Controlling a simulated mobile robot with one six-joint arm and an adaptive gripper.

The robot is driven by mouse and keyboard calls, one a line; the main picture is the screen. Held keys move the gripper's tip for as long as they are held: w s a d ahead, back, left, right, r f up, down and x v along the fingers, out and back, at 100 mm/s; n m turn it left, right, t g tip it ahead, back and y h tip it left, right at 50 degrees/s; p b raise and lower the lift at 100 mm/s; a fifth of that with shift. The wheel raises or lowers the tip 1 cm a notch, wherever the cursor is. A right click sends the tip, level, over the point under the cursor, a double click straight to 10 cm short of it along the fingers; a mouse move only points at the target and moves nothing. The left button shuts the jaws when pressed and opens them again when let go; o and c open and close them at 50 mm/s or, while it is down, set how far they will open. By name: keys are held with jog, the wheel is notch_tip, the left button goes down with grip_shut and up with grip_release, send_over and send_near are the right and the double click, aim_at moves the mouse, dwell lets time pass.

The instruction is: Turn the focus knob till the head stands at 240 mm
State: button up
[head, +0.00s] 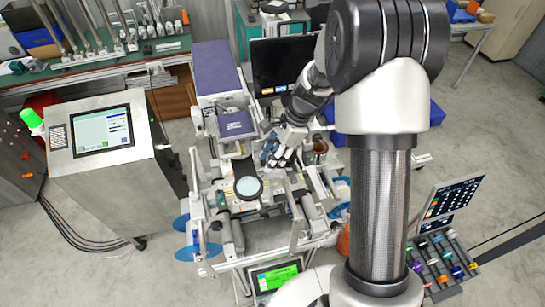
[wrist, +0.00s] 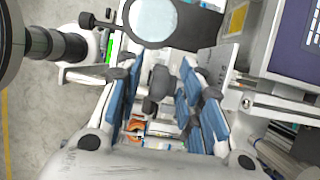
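My gripper (head: 281,150) hangs over the middle of the film bench in the head view. In the wrist view my gripper (wrist: 160,78) has its two blue-padded fingers apart, with a clear gap between them. A dark knob-like part (wrist: 157,88) shows between the fingers in the wrist view; I cannot tell whether it is the focus knob or whether a finger touches it. A round magnifier lens (head: 248,188) stands in front of my gripper in the head view, and it also shows in the wrist view (wrist: 153,18). No millimetre scale is readable, so the head's height cannot be told.
A steel console with a touchscreen (head: 103,130) stands at left. A dark monitor (head: 283,65) is behind my gripper, and a purple-topped unit (head: 209,70) is beside it. A green-lit display (head: 276,278) is at the front. Blue reels (head: 183,222) flank the bench.

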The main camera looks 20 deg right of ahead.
jog(key=shift+c, duration=0.6)
jog(key=shift+f, duration=0.15)
grip_shut()
jog(key=shift+d+f+y+b, duration=0.1)
jog(key=shift+f+y+b, duration=0.1)
jog(key=shift+y+b, duration=0.3)
jog(key=shift+s+r+y+b, duration=0.1)
jog(key=shift+y+b, duration=0.25)
jog(key=shift+y, duration=0.45)
jog(key=shift+o, duration=0.6)
grip_release()
jog(key=shift+s+r, duration=0.1)
jog(key=shift+r, duration=0.05)
jog(key=shift+d+r, duration=0.15)
jog(key=shift+r, duration=0.05)
jog(key=v, duration=1.1)
jog(key=shift+d+r, duration=0.25)
